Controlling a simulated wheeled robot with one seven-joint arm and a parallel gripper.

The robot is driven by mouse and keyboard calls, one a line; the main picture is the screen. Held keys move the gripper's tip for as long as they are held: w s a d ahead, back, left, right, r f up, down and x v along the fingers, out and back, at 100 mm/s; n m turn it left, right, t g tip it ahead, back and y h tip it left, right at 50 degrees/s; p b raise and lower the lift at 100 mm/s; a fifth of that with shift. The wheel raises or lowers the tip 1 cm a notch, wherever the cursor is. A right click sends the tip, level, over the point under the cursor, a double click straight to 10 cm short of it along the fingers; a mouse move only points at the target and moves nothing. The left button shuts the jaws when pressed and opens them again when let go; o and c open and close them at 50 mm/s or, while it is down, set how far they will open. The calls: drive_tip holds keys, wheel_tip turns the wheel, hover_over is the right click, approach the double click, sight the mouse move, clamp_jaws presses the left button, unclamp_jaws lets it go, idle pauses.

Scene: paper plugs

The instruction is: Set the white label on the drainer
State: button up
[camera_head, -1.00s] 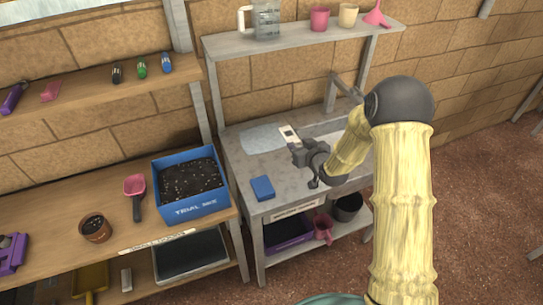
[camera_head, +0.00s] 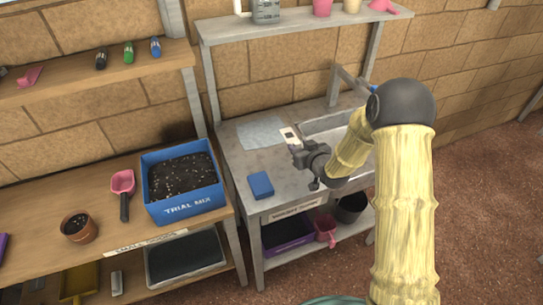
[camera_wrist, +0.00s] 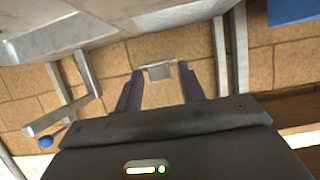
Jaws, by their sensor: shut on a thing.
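My gripper (camera_head: 296,147) is shut on a white label (camera_head: 289,134), a small pale piece with a dark patch. The label sticks out past the fingertips, above the grey bench. In the wrist view the label (camera_wrist: 160,71) sits between the two dark fingers. The drainer seems to be the flat pale grey ribbed mat (camera_head: 260,134) at the back left of the bench, just left of the label. I cannot tell how high the label is above the bench.
A blue block (camera_head: 261,185) lies at the bench's front left. A shelf (camera_head: 300,27) with a jug and pots runs above. A blue box of soil (camera_head: 183,205) stands on the left table.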

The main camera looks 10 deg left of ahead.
drive_tip(key=p, duration=0.1)
hover_over(297, 172)
wheel_tip(297, 172, down, 6)
drive_tip(key=shift+w+d+r, duration=0.1)
drive_tip(key=shift+d, duration=0.05)
drive_tip(key=shift+s+a, duration=0.2)
drive_tip(key=shift+w+d+f, duration=0.1)
drive_tip(key=shift+d+f, duration=0.1)
drive_tip(key=shift+f, duration=0.2)
drive_tip(key=shift+f+p, duration=0.4)
drive_tip(key=shift+f, duration=1.3)
drive_tip(key=shift+f, duration=0.2)
drive_tip(key=o, duration=0.9)
drive_tip(key=shift+r, duration=0.1)
drive_tip(key=shift+r, duration=0.1)
